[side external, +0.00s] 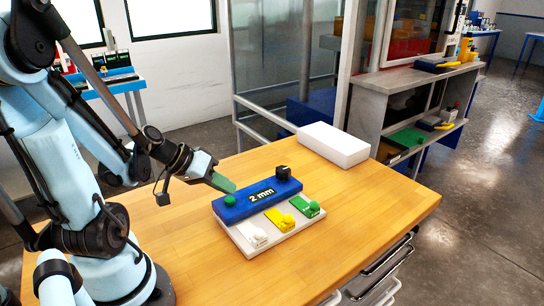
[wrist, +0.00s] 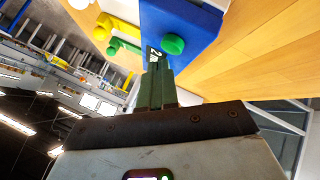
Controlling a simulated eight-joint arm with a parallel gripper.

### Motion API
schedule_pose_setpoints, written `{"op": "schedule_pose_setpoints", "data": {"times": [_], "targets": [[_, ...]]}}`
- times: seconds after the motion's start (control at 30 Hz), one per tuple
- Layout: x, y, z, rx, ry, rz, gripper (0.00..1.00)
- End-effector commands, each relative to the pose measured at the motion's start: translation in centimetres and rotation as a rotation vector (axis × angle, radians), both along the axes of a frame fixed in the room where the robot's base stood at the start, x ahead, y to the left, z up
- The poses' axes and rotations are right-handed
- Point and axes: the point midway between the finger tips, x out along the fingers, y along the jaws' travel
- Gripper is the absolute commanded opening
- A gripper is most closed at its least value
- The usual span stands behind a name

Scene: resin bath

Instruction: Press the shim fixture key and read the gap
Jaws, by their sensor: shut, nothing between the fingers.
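The shim fixture is a blue block (side external: 262,193) on a white base plate (side external: 240,240), in the middle of the wooden table. Its display (side external: 262,195) reads "2 mm". A round green key (side external: 230,200) sits at the block's left end; the wrist view shows it too (wrist: 173,45). White (side external: 252,235), yellow (side external: 279,219) and green (side external: 305,206) shim pieces lie along the front of the plate. My gripper (side external: 228,186) has green fingers, shut and empty. They also show in the wrist view (wrist: 156,72). The tips are close to the key, seemingly above it; I cannot tell whether they touch.
A black knob (side external: 283,173) stands at the block's right end. A white box (side external: 333,144) lies at the table's back edge. The wooden table top (side external: 370,205) is clear to the right. A grey shelf unit (side external: 412,78) stands behind.

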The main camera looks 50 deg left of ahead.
Motion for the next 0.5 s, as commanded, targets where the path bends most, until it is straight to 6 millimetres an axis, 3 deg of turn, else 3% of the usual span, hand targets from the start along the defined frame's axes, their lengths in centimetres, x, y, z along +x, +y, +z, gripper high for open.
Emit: {"op": "schedule_pose_setpoints", "data": {"times": [0.5], "targets": [[0.01, 0.01, 0.82, 0.000, -0.001, 0.001, 0.00]]}}
